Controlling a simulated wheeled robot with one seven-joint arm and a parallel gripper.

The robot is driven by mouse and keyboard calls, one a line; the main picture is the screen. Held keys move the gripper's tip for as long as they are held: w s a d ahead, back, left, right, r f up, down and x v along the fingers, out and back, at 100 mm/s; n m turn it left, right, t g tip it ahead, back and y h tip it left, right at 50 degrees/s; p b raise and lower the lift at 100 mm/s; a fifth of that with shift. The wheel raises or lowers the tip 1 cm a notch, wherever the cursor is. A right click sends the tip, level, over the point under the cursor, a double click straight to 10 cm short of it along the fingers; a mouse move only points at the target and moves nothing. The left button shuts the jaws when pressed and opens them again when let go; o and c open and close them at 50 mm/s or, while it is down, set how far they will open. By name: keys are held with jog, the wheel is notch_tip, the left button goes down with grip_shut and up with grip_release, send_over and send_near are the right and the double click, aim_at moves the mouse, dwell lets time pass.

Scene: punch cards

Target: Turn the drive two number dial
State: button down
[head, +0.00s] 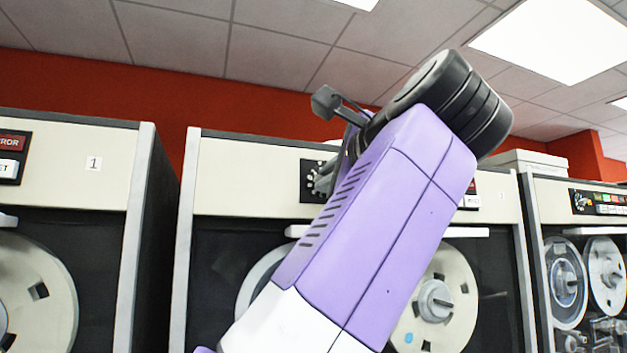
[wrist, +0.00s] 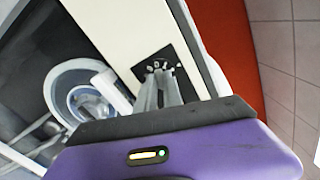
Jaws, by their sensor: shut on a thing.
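Drive two is the cream and black tape cabinet (head: 240,180) in the middle of the head view. Its number dial (wrist: 159,66) sits on a small black panel (head: 308,170) high on the front, and the panel also shows in the wrist view (wrist: 143,72). My gripper (head: 324,180) reaches this panel, and its grey fingers are shut on the dial. In the wrist view my gripper (wrist: 161,76) has its two fingertips at the dial, with white marks around it. The fingers and my purple arm hide part of the dial, so its number cannot be read.
A cabinet marked 1 (head: 93,163) stands at the left, and another tape cabinet (head: 546,200) at the right. Tape reels (head: 455,290) lie below the panel on drive two. My arm covers the middle of the head view.

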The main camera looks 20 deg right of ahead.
jog(key=shift+f+n, duration=0.1)
jog(key=shift+n, duration=0.2)
jog(key=shift+n+b, duration=0.7)
jog(key=shift+n, duration=2.4)
jog(key=c, duration=1.5)
grip_release()
